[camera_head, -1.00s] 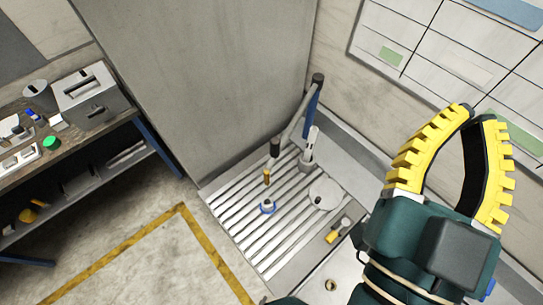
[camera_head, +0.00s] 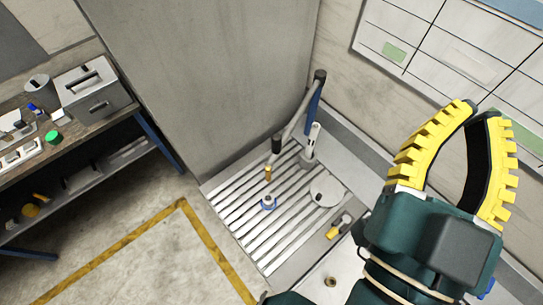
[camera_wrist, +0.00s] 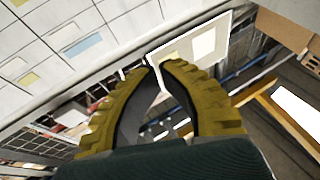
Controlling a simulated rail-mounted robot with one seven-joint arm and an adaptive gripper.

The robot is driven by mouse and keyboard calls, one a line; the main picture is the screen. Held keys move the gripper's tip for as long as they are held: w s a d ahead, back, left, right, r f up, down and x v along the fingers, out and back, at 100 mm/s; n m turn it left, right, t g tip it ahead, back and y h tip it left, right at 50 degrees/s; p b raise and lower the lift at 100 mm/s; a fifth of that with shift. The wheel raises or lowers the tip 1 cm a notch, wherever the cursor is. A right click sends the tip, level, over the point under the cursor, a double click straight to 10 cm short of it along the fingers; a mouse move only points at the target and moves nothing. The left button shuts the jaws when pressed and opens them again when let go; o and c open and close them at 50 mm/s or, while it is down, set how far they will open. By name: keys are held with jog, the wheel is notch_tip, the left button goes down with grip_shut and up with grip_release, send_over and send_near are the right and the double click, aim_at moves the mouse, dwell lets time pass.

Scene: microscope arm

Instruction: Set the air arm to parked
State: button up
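The air arm (camera_head: 297,112) is a grey jointed tube over the slatted bench top in the head view. It runs from a dark-capped post with a blue strip, at the back, down left to a dark joint (camera_head: 277,142). A small brass-coloured tip (camera_head: 268,172) hangs below that joint. My gripper (camera_head: 479,108) is at the right of the head view, high and apart from the air arm. Its two curved yellow fingers nearly meet at the tips, with nothing between them. It also shows in the wrist view (camera_wrist: 157,63), where the air arm does not appear.
On the slatted top (camera_head: 262,232) stand a white-and-grey upright holder (camera_head: 310,147), a round white disc (camera_head: 326,191) and a small blue-ringed item (camera_head: 268,203). A yellow-handled tool (camera_head: 338,227) lies at the right edge. A grey panel (camera_head: 200,80) rises behind; a shelf bench is left.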

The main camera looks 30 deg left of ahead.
jog(key=o, duration=0.9)
jog(key=w+f+m+g, duration=0.1)
jog(key=w+f+g, duration=0.1)
jog(key=f, duration=0.3)
jog(key=w+f+m+g, duration=0.1)
jog(key=w+f+g, duration=0.2)
jog(key=w+f, duration=0.2)
jog(key=w+f+g, duration=0.2)
jog(key=w+f, duration=0.1)
jog(key=f, duration=0.4)
jog(key=shift+w+a+f+m+g, duration=0.2)
jog(key=shift+w+m+g, duration=0.15)
jog(key=shift+m+g, duration=0.05)
jog(key=n+g+p, duration=0.1)
jog(key=g+p, duration=0.2)
jog(key=g, duration=1.1)
send_over(277, 143)
jog(key=w, duration=0.1)
notch_tip(277, 143, down, 2)
jog(key=f, duration=1.6)
jog(key=shift+w+a+f, duration=0.15)
jog(key=shift+a+f, duration=0.15)
jog(key=shift+a, duration=0.05)
grip_shut()
